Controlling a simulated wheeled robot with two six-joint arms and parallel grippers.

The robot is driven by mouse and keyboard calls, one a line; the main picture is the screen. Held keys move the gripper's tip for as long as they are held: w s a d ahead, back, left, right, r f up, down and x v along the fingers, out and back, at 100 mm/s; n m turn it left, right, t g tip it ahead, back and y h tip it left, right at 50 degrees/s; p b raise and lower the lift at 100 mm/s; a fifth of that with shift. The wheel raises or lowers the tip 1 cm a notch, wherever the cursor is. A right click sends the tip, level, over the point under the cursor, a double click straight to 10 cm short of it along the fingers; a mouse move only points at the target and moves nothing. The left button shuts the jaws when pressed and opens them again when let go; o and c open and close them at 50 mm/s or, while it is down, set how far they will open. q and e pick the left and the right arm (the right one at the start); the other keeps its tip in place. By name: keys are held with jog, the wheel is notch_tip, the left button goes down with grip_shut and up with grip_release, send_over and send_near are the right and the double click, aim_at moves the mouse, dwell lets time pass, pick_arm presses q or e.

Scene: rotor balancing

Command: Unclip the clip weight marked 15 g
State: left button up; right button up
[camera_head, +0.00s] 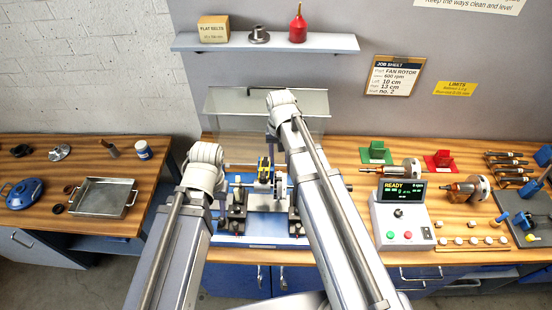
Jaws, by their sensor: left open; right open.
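A balancing machine (236,213) with a blue base stands at the middle of the bench. A small yellow and black part (263,165) shows upright at its centre between my arms. The clip weight marked 15 g cannot be made out, and no marking is legible at this size. My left gripper (221,188) is at the left side of the machine, mostly hidden by its wrist. My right gripper (273,130) is higher and further back, near the clear guard (228,102), also mostly hidden by its wrist. Both are open, and I see nothing held.
A control box (403,215) reading READY stands right of the machine. A metal tray (103,197) sits on the left bench.

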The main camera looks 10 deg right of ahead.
aim_at(279, 174)
jog(key=shift+f, duration=0.15)
jog(key=shift+f+b, duration=0.2)
jog(key=shift+b, duration=0.1)
notch_tip(279, 174, down, 7)
jog(key=b, duration=0.7)
jog(key=shift+f, duration=0.2)
grip_shut()
jog(key=shift+r, duration=0.25)
jog(key=shift+r+p, duration=0.75)
jog(key=shift+p, duration=0.05)
